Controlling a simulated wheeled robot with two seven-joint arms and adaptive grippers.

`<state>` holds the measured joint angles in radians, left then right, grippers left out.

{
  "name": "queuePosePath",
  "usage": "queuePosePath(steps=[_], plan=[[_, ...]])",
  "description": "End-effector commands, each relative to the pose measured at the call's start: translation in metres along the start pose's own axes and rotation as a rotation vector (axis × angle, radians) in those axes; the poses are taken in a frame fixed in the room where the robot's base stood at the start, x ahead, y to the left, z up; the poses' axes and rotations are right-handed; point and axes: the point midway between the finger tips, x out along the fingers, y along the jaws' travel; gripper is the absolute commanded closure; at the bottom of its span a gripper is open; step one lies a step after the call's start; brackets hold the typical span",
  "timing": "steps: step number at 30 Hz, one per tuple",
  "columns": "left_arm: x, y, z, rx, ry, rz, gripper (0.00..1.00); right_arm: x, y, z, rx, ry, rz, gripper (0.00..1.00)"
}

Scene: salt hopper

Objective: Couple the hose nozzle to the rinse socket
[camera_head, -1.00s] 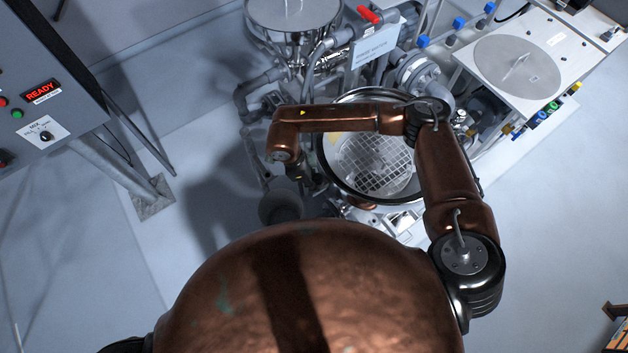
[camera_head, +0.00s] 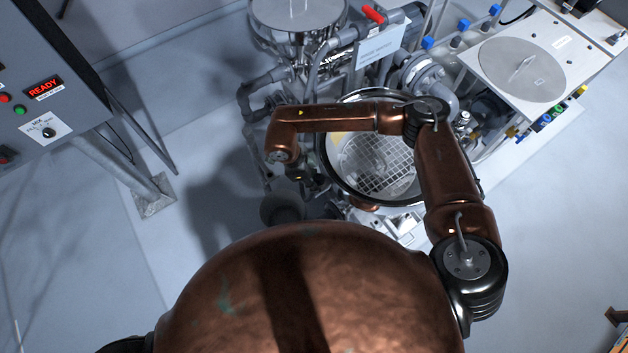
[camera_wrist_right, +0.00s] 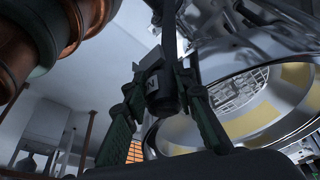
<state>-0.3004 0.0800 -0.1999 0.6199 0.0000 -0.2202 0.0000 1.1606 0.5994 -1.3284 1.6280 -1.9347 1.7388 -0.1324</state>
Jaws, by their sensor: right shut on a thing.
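In the right wrist view my right gripper (camera_wrist_right: 160,112) is shut on a dark, blocky cylindrical piece, which looks like the hose nozzle (camera_wrist_right: 162,88). A dark hose-like length rises from it to the top of the picture. In the head view my right arm reaches over the round vessel and bends down at its left side. The gripper there (camera_head: 300,174) is small and dark among dark fittings, and the nozzle cannot be made out. I cannot pick out the rinse socket with certainty in either view. My left gripper is not in view.
The open round vessel (camera_head: 328,170) with a mesh grate (camera_head: 385,165) lies under my right forearm. Pipes (camera_head: 262,82) and a red-handled valve (camera_head: 373,14) stand behind. A control cabinet (camera_head: 55,75) reading READY is at left. The floor at lower left is clear.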

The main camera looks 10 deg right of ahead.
Motion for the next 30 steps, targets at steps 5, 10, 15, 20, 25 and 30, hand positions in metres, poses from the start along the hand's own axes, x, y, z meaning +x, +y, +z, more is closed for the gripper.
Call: queuePosePath(steps=[5, 10, 15, 20, 25, 30], plan=[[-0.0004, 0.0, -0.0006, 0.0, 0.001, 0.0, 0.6, -0.0005, -0.0002, -0.0002, 0.0, 0.0, 0.0, 1.0], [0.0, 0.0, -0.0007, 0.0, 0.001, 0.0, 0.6, -0.0003, -0.0002, -0.0001, 0.0, 0.0, -0.001, 1.0], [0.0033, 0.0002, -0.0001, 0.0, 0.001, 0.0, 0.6, 0.0004, -0.0006, 0.0, 0.0, 0.0, -0.001, 1.0], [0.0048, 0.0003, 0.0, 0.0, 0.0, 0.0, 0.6, 0.0002, -0.0006, -0.0003, 0.0, 0.0, -0.001, 1.0], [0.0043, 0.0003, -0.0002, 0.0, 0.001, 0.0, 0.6, -0.0003, -0.0006, -0.0004, 0.0, 0.0, -0.001, 1.0], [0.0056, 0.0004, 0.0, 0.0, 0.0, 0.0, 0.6, 0.0009, -0.0006, 0.0, 0.0, 0.0, -0.001, 1.0]])
